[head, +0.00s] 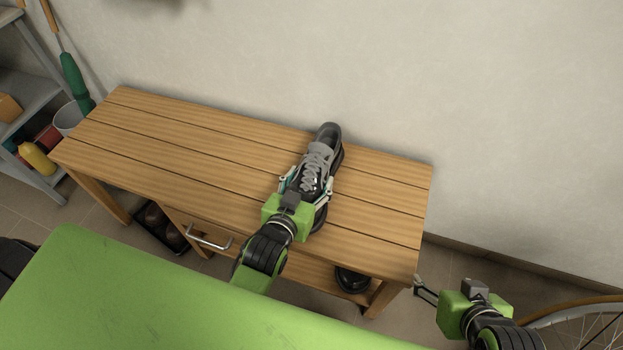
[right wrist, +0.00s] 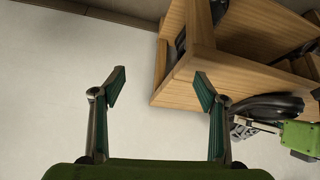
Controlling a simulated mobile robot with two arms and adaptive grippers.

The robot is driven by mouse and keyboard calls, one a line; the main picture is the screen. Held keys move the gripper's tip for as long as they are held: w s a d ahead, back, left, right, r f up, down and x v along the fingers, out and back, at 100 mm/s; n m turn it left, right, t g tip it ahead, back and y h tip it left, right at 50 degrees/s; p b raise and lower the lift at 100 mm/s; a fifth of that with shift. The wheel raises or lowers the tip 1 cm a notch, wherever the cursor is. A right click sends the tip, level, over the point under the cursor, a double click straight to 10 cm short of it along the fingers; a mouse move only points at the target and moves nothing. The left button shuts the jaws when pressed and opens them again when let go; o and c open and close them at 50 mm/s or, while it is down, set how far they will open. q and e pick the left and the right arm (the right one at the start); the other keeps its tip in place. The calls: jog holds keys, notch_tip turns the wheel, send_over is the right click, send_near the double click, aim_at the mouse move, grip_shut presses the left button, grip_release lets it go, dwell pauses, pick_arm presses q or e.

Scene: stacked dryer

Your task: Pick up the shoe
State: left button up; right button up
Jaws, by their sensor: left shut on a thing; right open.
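A dark shoe with grey laces and a grey collar (head: 325,146) is at the right half of the wooden bench top (head: 190,143). My left gripper (head: 306,182) is shut on the shoe, with one finger on each side of it. I cannot tell whether the sole touches the bench. The shoe (right wrist: 270,104) also shows at the right of the right wrist view, beside my green left gripper. My right gripper (head: 418,290) is open and empty, off the bench's right end. Its two spread fingers (right wrist: 160,88) show in the right wrist view with nothing between them.
The bench stands by a pale wall (head: 520,120). A drawer handle (head: 209,240) sticks out at its front. Other dark footwear (head: 352,279) is on the lower shelf. A bicycle wheel (head: 580,315) is at the lower right. The bench top's left half is clear.

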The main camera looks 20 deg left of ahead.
pick_arm(q)
jog(key=shift+r, duration=0.25)
